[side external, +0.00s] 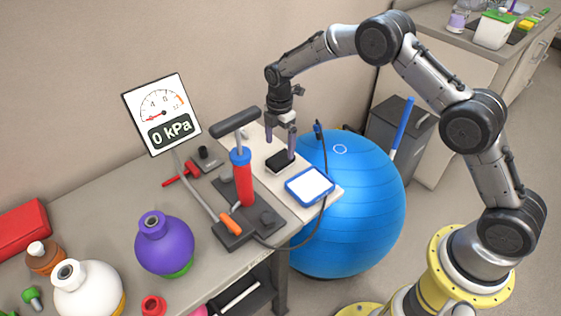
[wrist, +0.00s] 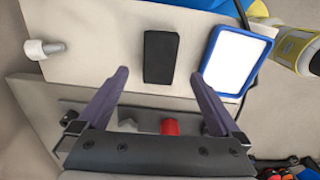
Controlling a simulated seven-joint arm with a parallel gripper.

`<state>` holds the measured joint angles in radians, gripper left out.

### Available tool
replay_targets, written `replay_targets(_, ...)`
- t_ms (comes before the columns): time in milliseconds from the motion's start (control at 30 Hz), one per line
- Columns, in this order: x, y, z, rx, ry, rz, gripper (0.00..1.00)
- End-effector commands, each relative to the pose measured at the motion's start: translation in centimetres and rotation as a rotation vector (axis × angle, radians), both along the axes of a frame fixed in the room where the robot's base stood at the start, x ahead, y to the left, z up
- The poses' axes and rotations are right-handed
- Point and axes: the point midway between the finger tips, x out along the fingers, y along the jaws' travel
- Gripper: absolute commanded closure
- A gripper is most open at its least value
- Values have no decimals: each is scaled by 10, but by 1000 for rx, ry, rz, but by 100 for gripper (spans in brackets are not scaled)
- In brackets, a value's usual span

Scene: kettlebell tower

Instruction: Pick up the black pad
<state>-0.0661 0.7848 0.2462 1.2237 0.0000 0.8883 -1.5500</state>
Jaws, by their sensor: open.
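The black pad (side external: 280,161) lies flat on a pale board (side external: 315,204) at the table's end, in the side external view. In the wrist view the black pad (wrist: 160,57) is a dark upright rectangle on the pale board (wrist: 112,50). My gripper (side external: 281,148) is open above the pad, its two purple fingers spread wide. In the wrist view my gripper (wrist: 159,74) has its fingertips on either side of the pad's near end, with gaps. Nothing is between the fingers, and the exact height above the pad is unclear.
A blue-framed white tablet (side external: 310,186) lies right beside the pad. A red pump (side external: 243,180) with a tall handle stands to the left. A cable (side external: 325,165) hangs by the big blue ball (side external: 365,200). A gauge sign (side external: 160,113) and a purple kettlebell (side external: 164,245) are farther left.

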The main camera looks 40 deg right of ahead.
Motion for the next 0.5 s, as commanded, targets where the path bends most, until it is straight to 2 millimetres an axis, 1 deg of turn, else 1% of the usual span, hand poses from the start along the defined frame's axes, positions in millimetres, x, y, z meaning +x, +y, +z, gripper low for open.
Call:
replay_targets(33,0,0,-6,0,1,0,0)
replay_targets(267,0,-1,-17,0,0,-1,0)
replay_targets(333,0,-1,-24,0,1,-1,0)
replay_targets(500,0,-4,-47,0,2,-1,0)
